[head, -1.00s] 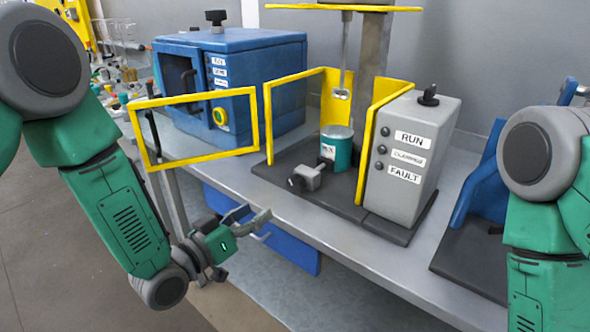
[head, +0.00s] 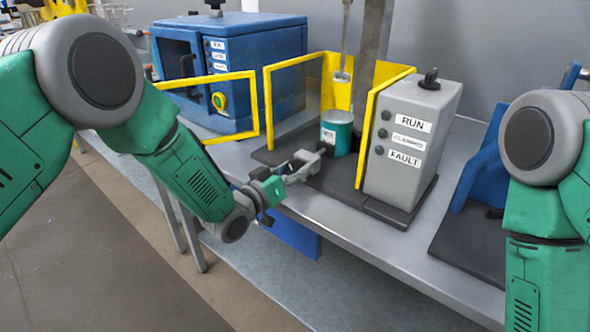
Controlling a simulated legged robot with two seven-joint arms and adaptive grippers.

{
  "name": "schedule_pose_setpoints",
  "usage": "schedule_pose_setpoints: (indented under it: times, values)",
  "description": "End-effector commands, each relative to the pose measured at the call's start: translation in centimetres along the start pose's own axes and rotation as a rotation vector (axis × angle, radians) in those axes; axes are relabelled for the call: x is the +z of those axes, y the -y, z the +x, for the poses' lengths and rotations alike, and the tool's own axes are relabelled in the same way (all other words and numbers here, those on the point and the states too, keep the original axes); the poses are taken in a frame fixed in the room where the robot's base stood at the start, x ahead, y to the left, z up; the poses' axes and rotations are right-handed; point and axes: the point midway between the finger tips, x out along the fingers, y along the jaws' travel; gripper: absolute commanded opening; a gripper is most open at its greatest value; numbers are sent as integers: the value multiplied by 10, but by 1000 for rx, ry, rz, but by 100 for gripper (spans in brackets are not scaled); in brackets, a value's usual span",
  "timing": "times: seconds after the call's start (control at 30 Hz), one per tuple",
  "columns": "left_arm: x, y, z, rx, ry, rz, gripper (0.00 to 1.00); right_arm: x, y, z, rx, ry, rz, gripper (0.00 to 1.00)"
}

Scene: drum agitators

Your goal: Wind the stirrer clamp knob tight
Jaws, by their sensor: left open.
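My right gripper is out of view; only my right arm shows at the right edge.
A yellow guard frame (head: 268,110) stands around the can, and its open gate (head: 252,105) swings out to the left. A grey control box (head: 408,140) marked RUN and FAULT is right of the clamp. A blue cabinet (head: 262,70) stands at the left, a blue stand (head: 480,170) at the right.

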Motion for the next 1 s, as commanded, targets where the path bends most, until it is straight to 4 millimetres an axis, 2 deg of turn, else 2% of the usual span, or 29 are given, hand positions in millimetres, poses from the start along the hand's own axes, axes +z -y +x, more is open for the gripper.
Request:
schedule_pose_setpoints:
  times: [0.1,0.13,0.23,0.67,1.0]
  values:
    - [0,0,0,0,0,0,48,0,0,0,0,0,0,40]
    - [0,0,0,0,0,0,45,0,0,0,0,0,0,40]
    - [0,0,0,0,0,0,10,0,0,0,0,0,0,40]
    - [1,0,-1,0,1,69,11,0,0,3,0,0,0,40]
    - [2,0,-1,1,2,308,11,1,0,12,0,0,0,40]
